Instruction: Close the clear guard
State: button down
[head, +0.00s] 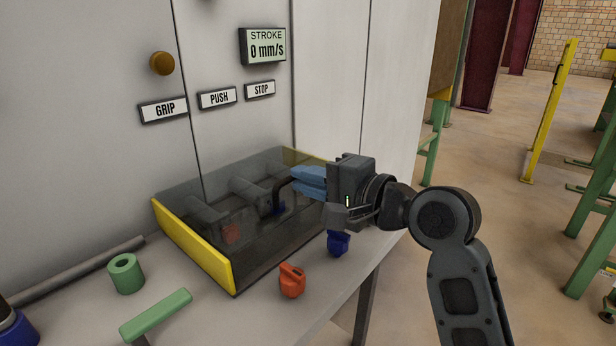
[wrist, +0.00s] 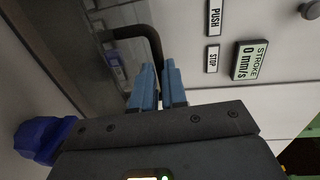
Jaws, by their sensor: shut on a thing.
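The clear guard (head: 265,245) is a smoky see-through box on the bench against the pale cabinet, with a yellow end panel (head: 195,245) at its left. Grey blocks and a red and a blue part show dimly through it. A dark bent handle (head: 284,188) shows at its right side and also in the wrist view (wrist: 152,38). My gripper (head: 297,178) has blue fingers, shut on the handle; they show in the wrist view (wrist: 158,85). The fingers hide the gripped part of the handle. I cannot tell how far the guard is closed.
An orange knob (head: 292,281) and a blue knob (head: 338,243) stand on the bench before the guard. A green ring (head: 125,273) and green bar (head: 156,315) are at left. The STROKE display (head: 266,46) reads 0 mm/s. Open floor lies right.

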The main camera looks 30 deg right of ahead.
jog(key=shift+a+f, duration=0.15)
jog(key=shift+f, duration=0.45)
jog(key=c, duration=1.2)
grip_release()
jog(key=shift+r, duration=0.15)
jog(key=shift+o, duration=0.2)
jog(key=shift+r, duration=0.15)
jog(key=shift+s+d, duration=0.2)
jog(key=shift+s, duration=0.05)
jog(key=v, duration=0.7)
jog(key=shift+s, duration=0.15)
jog(key=shift+s, duration=0.1)
